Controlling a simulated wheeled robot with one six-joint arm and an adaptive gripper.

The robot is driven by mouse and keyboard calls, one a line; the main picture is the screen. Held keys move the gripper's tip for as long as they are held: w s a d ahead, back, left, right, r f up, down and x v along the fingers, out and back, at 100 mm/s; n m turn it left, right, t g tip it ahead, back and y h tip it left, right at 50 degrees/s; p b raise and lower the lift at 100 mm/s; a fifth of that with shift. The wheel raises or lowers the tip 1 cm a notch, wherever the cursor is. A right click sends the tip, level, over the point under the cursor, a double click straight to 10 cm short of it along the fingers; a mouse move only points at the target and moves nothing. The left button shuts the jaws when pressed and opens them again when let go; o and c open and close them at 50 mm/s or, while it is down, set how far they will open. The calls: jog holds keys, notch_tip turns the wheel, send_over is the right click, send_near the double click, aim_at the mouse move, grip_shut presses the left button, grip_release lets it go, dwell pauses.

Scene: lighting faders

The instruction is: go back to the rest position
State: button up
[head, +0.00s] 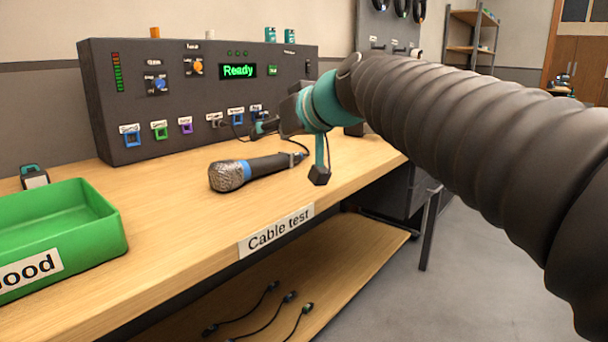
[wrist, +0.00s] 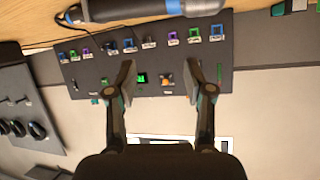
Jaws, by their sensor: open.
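My gripper (wrist: 160,82) is open in the wrist view, its two fingers apart with nothing between them. The dark test panel (wrist: 90,78) lies beyond the fingers and appears upside down there. In the head view my gripper (head: 262,127) is in front of the right part of the panel (head: 110,100), above the bench. The arm reaches in from the right and hides part of the panel's right side. The panel's display (head: 238,70) reads "Ready" in green.
A microphone (head: 232,174) lies on the wooden bench (head: 170,235) below my gripper. A green tray (head: 45,230) stands at the left. The panel has several coloured sockets and a thin black cable. Several cables (head: 290,297) lie on the lower shelf. Floor at the right is clear.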

jog(key=s+d+f+m+g+h+p, duration=0.4)
jog(key=s+d+f+m+h+p, duration=0.2)
jog(key=s+d+f, duration=1.5)
jog(key=s+f+h, duration=0.2)
jog(key=s+f, duration=0.1)
jog(key=s, duration=0.1)
jog(key=shift+g, duration=0.3)
